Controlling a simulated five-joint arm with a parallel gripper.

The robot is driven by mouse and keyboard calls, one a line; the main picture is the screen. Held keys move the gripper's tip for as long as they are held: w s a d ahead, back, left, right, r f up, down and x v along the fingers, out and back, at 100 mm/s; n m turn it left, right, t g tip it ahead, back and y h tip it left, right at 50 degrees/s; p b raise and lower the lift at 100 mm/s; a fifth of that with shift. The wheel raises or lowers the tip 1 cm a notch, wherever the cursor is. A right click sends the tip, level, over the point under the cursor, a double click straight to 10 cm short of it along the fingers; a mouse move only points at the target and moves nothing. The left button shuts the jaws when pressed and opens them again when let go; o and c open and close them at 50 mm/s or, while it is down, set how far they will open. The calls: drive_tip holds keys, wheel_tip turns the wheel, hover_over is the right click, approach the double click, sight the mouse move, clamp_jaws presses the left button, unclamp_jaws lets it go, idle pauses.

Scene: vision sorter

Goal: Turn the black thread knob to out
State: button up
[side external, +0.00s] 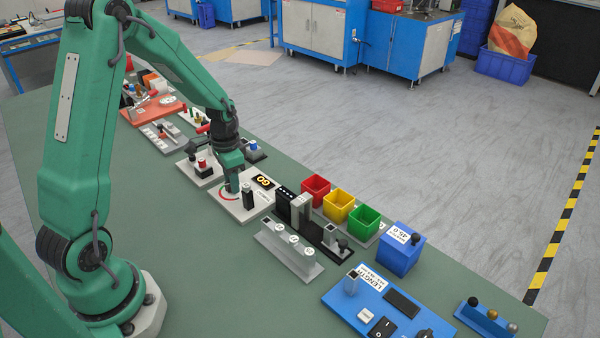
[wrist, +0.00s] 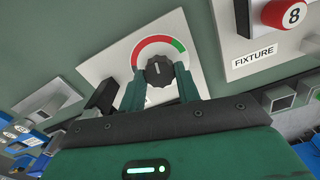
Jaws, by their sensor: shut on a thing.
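The black ribbed knob (wrist: 159,70) sits on a white panel (wrist: 110,68), inside an arc that is mostly red with a green part at its right end. A pale mark on the knob points roughly towards the top of the arc. My gripper (wrist: 160,84) has one finger on each side of the knob and is shut on it. In the side view my gripper (side external: 232,187) points down onto the white panel (side external: 228,206), and its fingers hide most of the knob. I see no label reading "out".
A black upright block (side external: 248,198) and a GO display (side external: 263,182) stand close by on the panel. A fixture plate with a red button (wrist: 285,14) is near. Red (side external: 316,188), yellow (side external: 338,206) and green (side external: 364,221) bins stand to the right.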

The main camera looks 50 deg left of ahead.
drive_tip(key=n, duration=0.4)
drive_tip(key=shift+n, duration=0.3)
drive_tip(key=n, duration=0.5)
drive_tip(key=shift+a, duration=0.1)
drive_tip(key=n, duration=1)
drive_tip(key=shift+s, duration=0.1)
drive_tip(key=o, duration=1)
drive_tip(key=shift+c, duration=0.2)
drive_tip(key=shift+r, duration=0.1)
drive_tip(key=shift+r, duration=3.85)
